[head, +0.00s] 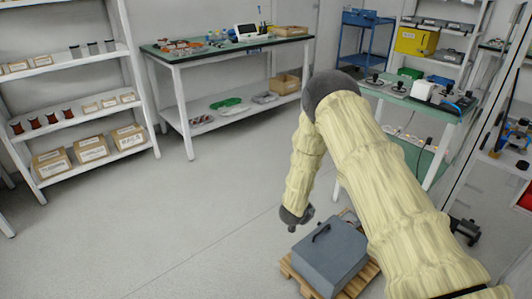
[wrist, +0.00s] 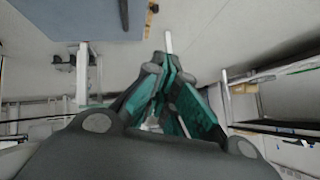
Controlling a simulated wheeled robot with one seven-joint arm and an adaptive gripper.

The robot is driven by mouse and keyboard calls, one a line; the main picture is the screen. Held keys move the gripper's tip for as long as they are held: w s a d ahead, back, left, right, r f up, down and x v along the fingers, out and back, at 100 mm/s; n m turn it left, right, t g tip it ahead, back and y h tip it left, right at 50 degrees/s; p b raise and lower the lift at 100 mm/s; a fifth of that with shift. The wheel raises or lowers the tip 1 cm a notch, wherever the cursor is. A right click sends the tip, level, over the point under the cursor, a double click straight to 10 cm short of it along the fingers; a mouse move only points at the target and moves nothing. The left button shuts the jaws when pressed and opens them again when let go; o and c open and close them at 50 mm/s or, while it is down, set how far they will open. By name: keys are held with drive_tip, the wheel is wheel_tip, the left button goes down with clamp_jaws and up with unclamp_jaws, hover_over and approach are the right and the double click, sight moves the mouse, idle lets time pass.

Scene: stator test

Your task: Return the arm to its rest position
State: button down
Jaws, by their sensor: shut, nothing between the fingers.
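My arm, in a pale yellow cover, reaches in from the lower right of the head view and bends down at a dark joint. Its end with my gripper (head: 293,227) hangs above the floor, beside the upper left of a grey case on a pallet. In the wrist view my gripper (wrist: 166,66) has teal-padded fingers that come together at the tips, with nothing held between them. The fingers are small and hard to make out in the head view.
The grey case (head: 326,258) with a dark handle sits on a wooden pallet (head: 289,268); the case also shows in the wrist view (wrist: 75,18). A green-topped workbench (head: 225,50) and a shelf rack (head: 75,67) stand behind. Another bench (head: 425,100) stands right. Open floor lies left.

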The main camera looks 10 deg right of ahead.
drive_tip(key=s+a+f+n+g+y, duration=0.1)
drive_tip(key=s+a+f+n+y, duration=0.2)
drive_tip(key=s, duration=0.9)
drive_tip(key=s+a+f+n+g, duration=0.2)
drive_tip(key=s+a+f+n, duration=0.15)
drive_tip(key=s, duration=0.85)
drive_tip(key=s+a+f+n+g+y, duration=0.1)
drive_tip(key=s+a+f+n+y, duration=0.25)
drive_tip(key=s, duration=0.95)
drive_tip(key=s+a+r+n+g+p, duration=0.1)
drive_tip(key=s+a+r+n, duration=0.15)
drive_tip(key=s, duration=0.45)
drive_tip(key=s+a+r+n+g, duration=0.2)
drive_tip(key=s+a, duration=0.1)
drive_tip(key=s, duration=0.5)
wheel_tip(320, 180, up, 19)
drive_tip(key=p, duration=1.9)
drive_tip(key=shift+w, duration=0.2)
drive_tip(key=shift+m+y, duration=0.25)
